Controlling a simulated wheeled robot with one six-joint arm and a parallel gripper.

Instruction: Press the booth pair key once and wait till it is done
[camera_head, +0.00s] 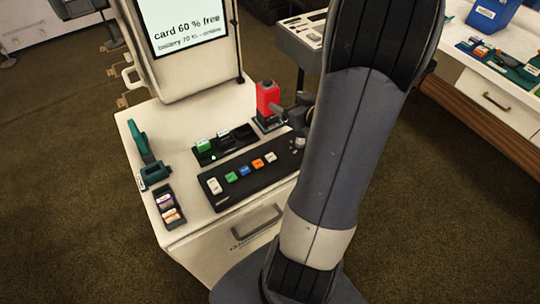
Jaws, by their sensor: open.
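A black key panel (213,187) lies at the front of a white booth counter (190,215). It carries a white key (215,186), a green key (231,177), a blue key (244,170), an orange key (257,163) and a pale key (271,157). Their labels are too small to read, so I cannot tell which is the pair key. My gripper (283,111) is open above the right back of the counter, beside a red block-like thing (267,97) on a dark base. My arm hides part of the gripper and the panel's right end.
A screen (185,22) at the back reads "card 60 % free" with a smaller battery line. A dark tray (228,146) with a green piece lies behind the panel. A teal tool (141,142) and a small dark rack (168,206) sit at the left.

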